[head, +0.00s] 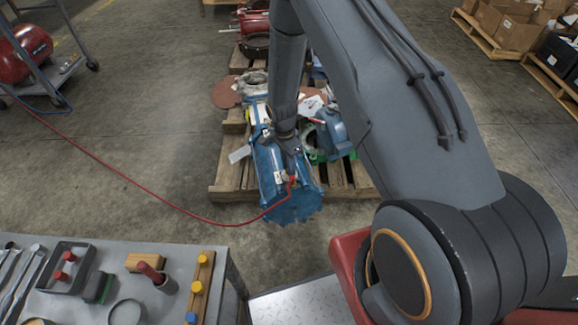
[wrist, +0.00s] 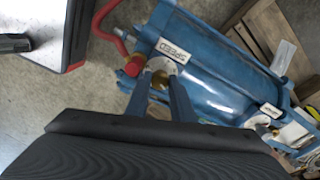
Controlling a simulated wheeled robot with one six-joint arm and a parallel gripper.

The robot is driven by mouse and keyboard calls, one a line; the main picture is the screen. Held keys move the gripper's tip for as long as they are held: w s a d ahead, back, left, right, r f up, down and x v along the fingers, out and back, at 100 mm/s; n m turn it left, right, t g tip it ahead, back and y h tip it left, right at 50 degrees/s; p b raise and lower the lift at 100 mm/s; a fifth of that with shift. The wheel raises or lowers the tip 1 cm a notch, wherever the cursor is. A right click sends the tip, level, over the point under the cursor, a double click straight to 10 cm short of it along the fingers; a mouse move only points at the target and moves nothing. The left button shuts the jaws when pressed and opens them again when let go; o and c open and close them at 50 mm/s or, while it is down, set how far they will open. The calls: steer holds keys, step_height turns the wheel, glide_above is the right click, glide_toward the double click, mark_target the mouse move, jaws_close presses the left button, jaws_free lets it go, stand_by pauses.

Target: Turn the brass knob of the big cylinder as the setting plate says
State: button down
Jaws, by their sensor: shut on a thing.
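The big blue cylinder (head: 268,172) lies at the near end of the pallet; it also fills the middle of the wrist view (wrist: 215,85). My gripper (wrist: 160,86) is over its near end, with its two fingers on either side of a brass knob (wrist: 160,77) and shut on it. A white plate reading SPEED (wrist: 172,50) sits beside this knob. A second brass knob (wrist: 263,131) with its own white label (wrist: 270,109) is farther along. A white tag (head: 240,154) sticks out beside the cylinder; its writing is too small to read. The knob's pointer is not clear.
A red hose (head: 150,190) runs across the floor to a red fitting (wrist: 134,66) close beside the held knob. Other blue and green parts crowd the wooden pallet (head: 232,175). A grey workbench (head: 70,305) with tools stands at the lower left. The floor left of the pallet is otherwise open.

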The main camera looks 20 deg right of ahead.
steer(key=shift+m, duration=1.9)
steer(key=c, duration=1.5)
jaws_free()
steer(key=shift+c, duration=0.2)
steer(key=shift+s, duration=0.1)
